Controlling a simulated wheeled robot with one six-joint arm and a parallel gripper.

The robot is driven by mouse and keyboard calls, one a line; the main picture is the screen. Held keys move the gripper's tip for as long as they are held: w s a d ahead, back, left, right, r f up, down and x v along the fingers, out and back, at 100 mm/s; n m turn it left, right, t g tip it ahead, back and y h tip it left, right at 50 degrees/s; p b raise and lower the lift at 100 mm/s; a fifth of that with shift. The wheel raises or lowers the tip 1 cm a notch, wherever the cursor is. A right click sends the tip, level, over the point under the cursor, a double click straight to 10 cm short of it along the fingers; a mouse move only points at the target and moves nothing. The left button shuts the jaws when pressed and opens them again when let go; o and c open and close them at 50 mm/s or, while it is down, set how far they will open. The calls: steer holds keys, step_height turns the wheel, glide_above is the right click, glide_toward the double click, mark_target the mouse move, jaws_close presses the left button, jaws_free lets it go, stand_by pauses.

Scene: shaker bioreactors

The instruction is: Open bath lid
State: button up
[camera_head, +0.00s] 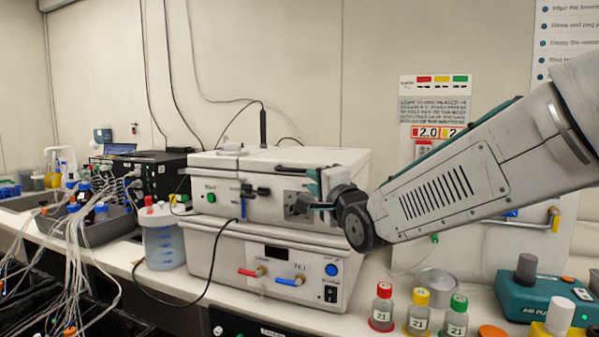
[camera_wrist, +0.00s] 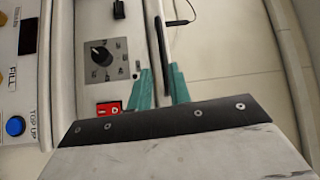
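The bath (camera_head: 262,270) is a white box unit on the bench, with a wide upper section (camera_head: 225,196) and a flat lid (camera_head: 270,157) on top. The lid looks shut. A dark handle (camera_head: 292,168) shows at the lid's front edge, partly hidden by my gripper. My gripper (camera_head: 318,190) is at the upper front right of the unit. In the wrist view, its two teal fingers (camera_wrist: 159,72) stand apart on either side of a dark bar at the lid edge (camera_wrist: 161,40). I cannot tell whether they touch it. A black knob (camera_wrist: 101,56) and a red switch (camera_wrist: 108,108) lie beside them.
Several capped bottles (camera_head: 419,312) and a teal air pump (camera_head: 545,298) stand to the right. A jug (camera_head: 163,240) and a bundle of tubes (camera_head: 85,240) are to the left. A cable hangs across the unit's front. The wall is close behind.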

mark_target(301, 172)
steer(key=x, duration=0.8)
steer(key=shift+a+r, duration=0.15)
steer(key=shift+r, duration=0.05)
jaws_close()
